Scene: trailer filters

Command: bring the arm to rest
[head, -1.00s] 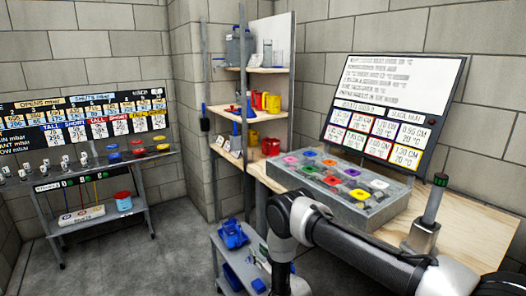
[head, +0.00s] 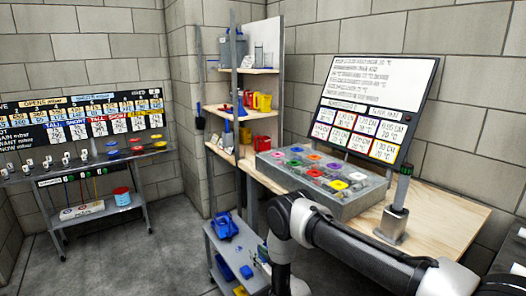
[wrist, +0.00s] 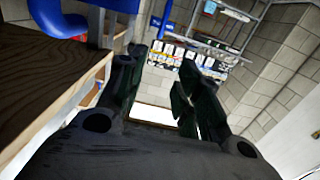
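My arm lies across the lower right of the head view, bent at the elbow, in front of the wooden bench (head: 450,222). Its gripper end does not show there. In the wrist view my gripper (wrist: 155,95) has its dark fingers apart, with a bright gap between them and nothing seen held. A wooden shelf edge (wrist: 50,80) and a blue object (wrist: 57,18) show to the left of the fingers in that view.
A grey tray (head: 350,207) with coloured pieces, a post on a metal base (head: 390,228) and a tilted board (head: 385,75) stand on the bench. A small cart (head: 228,262) stands left of my arm. A rack (head: 100,212) stands far left. Floor between (head: 150,255) is clear.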

